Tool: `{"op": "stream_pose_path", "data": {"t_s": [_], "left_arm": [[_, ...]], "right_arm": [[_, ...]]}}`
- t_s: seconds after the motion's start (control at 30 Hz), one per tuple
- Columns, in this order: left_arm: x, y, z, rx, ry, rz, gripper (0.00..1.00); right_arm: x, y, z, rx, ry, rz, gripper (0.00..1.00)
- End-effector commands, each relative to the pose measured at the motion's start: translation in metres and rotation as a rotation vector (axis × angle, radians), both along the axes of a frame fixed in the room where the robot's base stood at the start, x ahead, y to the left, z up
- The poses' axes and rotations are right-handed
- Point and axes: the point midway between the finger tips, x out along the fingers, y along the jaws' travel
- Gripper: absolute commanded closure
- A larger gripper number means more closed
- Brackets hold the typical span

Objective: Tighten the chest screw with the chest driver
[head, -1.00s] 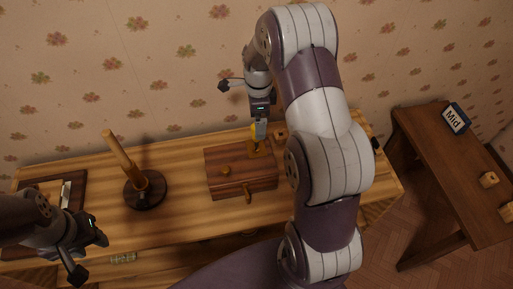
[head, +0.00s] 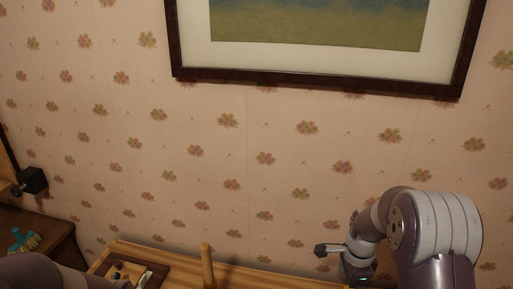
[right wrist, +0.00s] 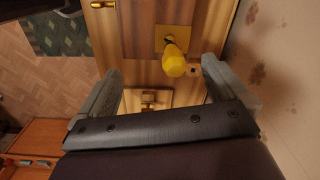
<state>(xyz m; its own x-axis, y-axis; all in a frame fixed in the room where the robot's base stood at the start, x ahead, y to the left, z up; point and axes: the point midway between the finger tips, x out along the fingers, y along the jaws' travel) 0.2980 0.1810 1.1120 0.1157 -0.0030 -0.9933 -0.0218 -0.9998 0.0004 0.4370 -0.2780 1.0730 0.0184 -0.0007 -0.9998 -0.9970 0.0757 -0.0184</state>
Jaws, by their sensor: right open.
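In the right wrist view a yellow handle, apparently the chest driver (right wrist: 173,64), stands over a yellowish square plate (right wrist: 160,35). My right gripper (right wrist: 160,78) is open, its fingers on either side and slightly short of the handle. I cannot tell whether they touch it. The brown wooden surface beside the plate appears to be the chest (right wrist: 139,30). I cannot make out the chest screw.
In the head view a tall wooden peg (head: 207,265) and a dark tray (head: 158,284) with small items stand on the table. A green brush (head: 22,241) lies on furniture at the left. A framed picture (head: 320,84) hangs on the wall.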

Motion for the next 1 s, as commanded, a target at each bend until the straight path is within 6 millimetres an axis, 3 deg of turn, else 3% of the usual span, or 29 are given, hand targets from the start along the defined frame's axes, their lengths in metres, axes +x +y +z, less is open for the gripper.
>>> {"op": "stream_pose_path", "data": {"t_s": [0.1, 0.2, 0.3, 0.4, 1.0], "left_arm": [[0.000, 0.000, -0.003, 0.000, 0.000, 0.000, 0.57], [0.000, 0.000, -0.004, 0.000, 0.000, 0.000, 0.57], [0.000, 0.000, -0.005, 0.000, 0.000, 0.000, 0.57], [0.000, 0.000, -0.005, 0.000, 0.000, 0.000, 0.57], [0.000, 0.000, -0.005, 0.000, 0.000, 0.000, 0.57]], "right_arm": [[-0.041, 0.042, 0.021, -0.024, -0.036, 0.572, 0.00], [-0.081, 0.069, 0.031, -0.056, -0.062, 1.050, 0.00], [-0.115, 0.085, 0.034, -0.086, -0.076, 1.408, 0.00], [-0.134, 0.092, 0.035, -0.105, -0.081, 1.607, 0.00], [-0.139, 0.093, 0.034, -0.107, -0.079, 1.666, 0.00]]}}
